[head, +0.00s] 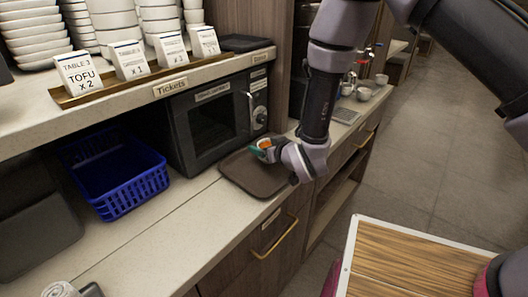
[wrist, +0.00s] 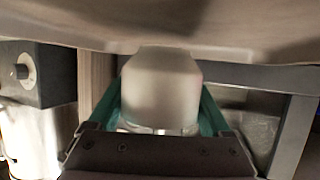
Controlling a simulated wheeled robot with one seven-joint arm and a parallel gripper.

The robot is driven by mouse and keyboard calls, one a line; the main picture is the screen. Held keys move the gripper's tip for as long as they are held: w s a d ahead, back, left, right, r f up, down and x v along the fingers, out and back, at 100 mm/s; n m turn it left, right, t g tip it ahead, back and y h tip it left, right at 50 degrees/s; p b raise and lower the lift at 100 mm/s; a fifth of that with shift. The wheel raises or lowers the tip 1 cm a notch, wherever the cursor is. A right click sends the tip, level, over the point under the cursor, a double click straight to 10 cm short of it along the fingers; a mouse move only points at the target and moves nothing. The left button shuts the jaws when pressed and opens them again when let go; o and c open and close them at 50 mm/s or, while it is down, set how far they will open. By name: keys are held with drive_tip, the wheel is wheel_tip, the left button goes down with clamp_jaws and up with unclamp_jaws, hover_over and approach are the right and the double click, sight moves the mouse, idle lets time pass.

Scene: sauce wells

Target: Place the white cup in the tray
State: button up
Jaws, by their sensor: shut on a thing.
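The white cup (wrist: 160,88) is between the two teal fingers of my gripper (wrist: 161,102) in the wrist view, one finger on each side. My gripper is shut on it. In the head view the small white cup (head: 265,143), with something orange showing in it, is partly hidden by my gripper (head: 263,151). The dark brown tray (head: 247,181) lies flat on the counter. The cup and my gripper appear over its back right part. I cannot tell whether the cup touches the tray.
A black microwave (head: 213,120) stands just behind the tray. A blue basket (head: 116,177) is on the counter to the left. A shelf with ticket cards (head: 128,62) and stacked white dishes (head: 108,20) is above. More cups (head: 363,92) stand further back right.

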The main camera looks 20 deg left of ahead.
drive_tip(key=shift+f, duration=0.95)
drive_tip(key=o, duration=1.6)
drive_tip(key=shift+f, duration=0.15)
drive_tip(key=shift+c, duration=0.2)
drive_tip(key=shift+s+d+r, duration=0.15)
drive_tip(key=shift+d+r, duration=0.1)
drive_tip(key=v, duration=1.1)
drive_tip(key=shift+d+r, duration=0.15)
drive_tip(key=shift+r, duration=0.05)
